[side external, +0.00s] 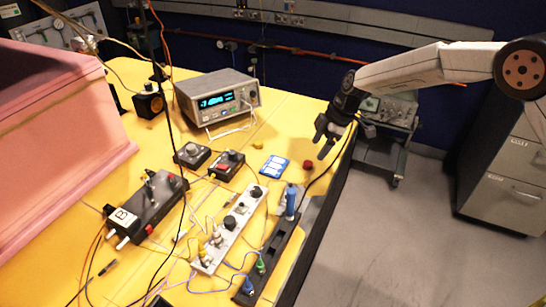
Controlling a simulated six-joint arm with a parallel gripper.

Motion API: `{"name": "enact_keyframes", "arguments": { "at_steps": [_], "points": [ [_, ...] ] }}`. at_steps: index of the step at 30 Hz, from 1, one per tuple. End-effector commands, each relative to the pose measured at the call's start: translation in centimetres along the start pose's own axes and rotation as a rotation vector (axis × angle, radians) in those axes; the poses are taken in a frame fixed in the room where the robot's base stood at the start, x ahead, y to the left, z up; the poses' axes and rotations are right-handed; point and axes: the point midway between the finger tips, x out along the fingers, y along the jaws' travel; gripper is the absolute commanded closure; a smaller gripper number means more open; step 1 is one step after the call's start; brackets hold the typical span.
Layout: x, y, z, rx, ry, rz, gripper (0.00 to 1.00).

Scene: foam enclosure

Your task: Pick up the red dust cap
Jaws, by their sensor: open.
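The red dust cap (308,164) is a small dark red piece lying on the yellow table (285,115) near its right edge. My gripper (322,147) is open and empty, with its dark fingers pointing down just above and to the right of the cap. The fingertips look close to the cap, but I cannot tell the exact height between them. The cap is not hidden by the fingers.
A blue card (275,166) lies left of the cap. Small black boxes (228,165), a white panel (230,228) and a dark strip with connectors (270,258) are nearby. A bench meter (217,97) stands behind. Loose cables cross the table.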

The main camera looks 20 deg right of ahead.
Motion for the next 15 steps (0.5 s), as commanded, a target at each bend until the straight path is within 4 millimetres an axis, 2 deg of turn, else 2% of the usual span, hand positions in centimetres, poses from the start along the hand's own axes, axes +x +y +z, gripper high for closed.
{"name": "enact_keyframes", "arguments": {
  "at_steps": [8,15],
  "points": [
    [0.5,0.0,0.0,0.0,0.0,0.0,0.19],
    [2.8,-0.2,0.1,-0.001,-0.002,-0.002,0.19]
  ]
}}
